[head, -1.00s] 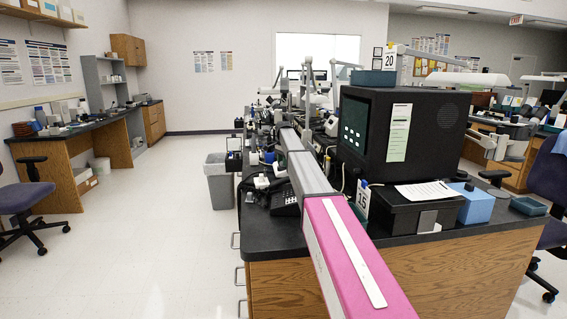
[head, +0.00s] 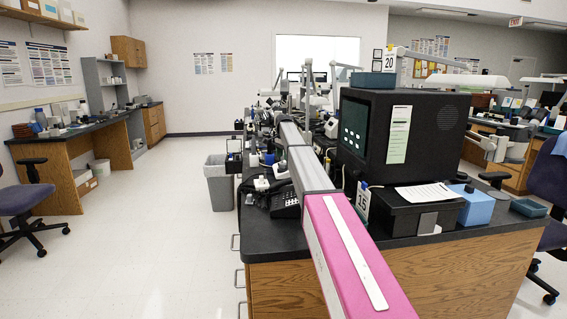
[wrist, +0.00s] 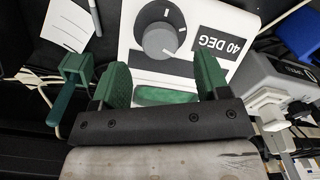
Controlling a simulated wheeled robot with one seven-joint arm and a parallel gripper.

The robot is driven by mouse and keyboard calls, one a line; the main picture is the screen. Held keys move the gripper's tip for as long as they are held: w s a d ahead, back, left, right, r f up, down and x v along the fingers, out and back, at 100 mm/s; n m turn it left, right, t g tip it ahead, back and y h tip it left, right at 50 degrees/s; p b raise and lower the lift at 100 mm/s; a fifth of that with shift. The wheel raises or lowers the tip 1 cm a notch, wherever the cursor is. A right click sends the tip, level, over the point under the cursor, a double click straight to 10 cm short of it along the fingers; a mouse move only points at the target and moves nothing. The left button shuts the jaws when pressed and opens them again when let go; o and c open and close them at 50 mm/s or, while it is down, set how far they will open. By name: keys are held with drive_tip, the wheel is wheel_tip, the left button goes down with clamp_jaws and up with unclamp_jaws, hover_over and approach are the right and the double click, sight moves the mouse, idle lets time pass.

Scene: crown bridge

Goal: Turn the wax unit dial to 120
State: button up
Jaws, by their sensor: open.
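In the wrist view, the wax unit dial (wrist: 160,40) is a round dark grey knob with a white pointer mark. It sits on a white panel, the wax unit (wrist: 135,65). A black label (wrist: 218,42) beside it reads "40 DEG", upside down in this view. My gripper (wrist: 162,72) has two green fingers set wide apart, with nothing held between them. The dial lies ahead of the gap between the fingers, and I see no contact. In the head view, my arm stretches over the bench and the dial cannot be made out.
The dark bench top (head: 268,238) is crowded with equipment. A large black box (head: 440,140) and a phone (head: 285,203) stand near my arm. In the wrist view, a green clamp-like item (wrist: 74,74) is at left and grey equipment (wrist: 275,80) at right. Open floor lies left.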

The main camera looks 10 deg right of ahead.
sight(284, 166)
wheel_tip(284, 166, up, 6)
drive_tip(key=shift+r, duration=0.2)
idle(0.3)
drive_tip(key=shift+c, duration=1.4)
wheel_tip(284, 166, down, 11)
drive_tip(key=n, duration=0.6)
drive_tip(key=shift+w+d+r, duration=0.1)
drive_tip(key=shift+r, duration=0.05)
drive_tip(key=c, duration=0.7)
